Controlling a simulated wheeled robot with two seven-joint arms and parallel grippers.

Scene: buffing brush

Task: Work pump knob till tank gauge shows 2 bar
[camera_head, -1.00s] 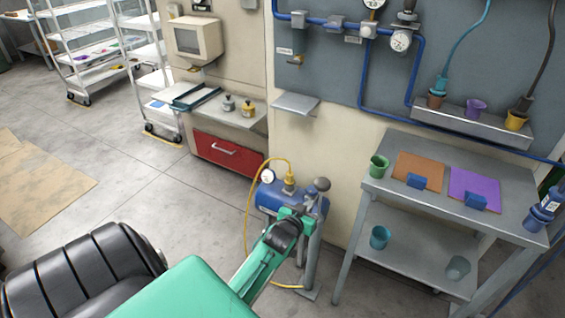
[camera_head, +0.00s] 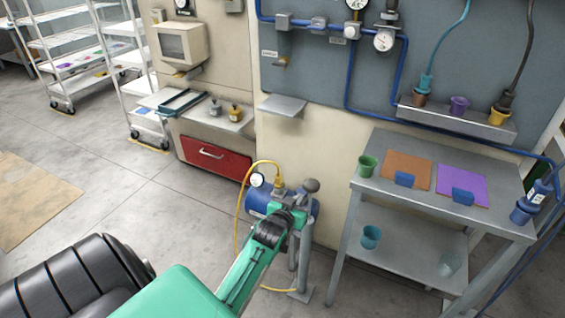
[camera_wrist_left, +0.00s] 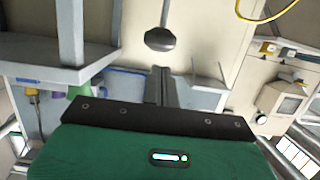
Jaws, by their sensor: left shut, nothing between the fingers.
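The pump knob (camera_head: 311,186) is a dark grey rounded head on an upright rod beside the blue tank (camera_head: 256,203). In the left wrist view the knob (camera_wrist_left: 160,39) hangs ahead of the fingers, with a gap between. The round tank gauge (camera_head: 257,180) has a white face, too small to read. My left gripper (camera_head: 299,203) is at the end of the green arm, just below and left of the knob in the head view. Its fingers (camera_wrist_left: 162,72) are shut and empty. My arm hides part of the tank and stand. My right gripper is not in view.
A yellow hose (camera_head: 238,215) loops from the tank down to the floor. A grey metal table (camera_head: 420,215) with cups and coloured mats stands close on the right. A red drawer (camera_head: 213,155) and counter are behind. Open floor (camera_head: 120,200) lies to the left.

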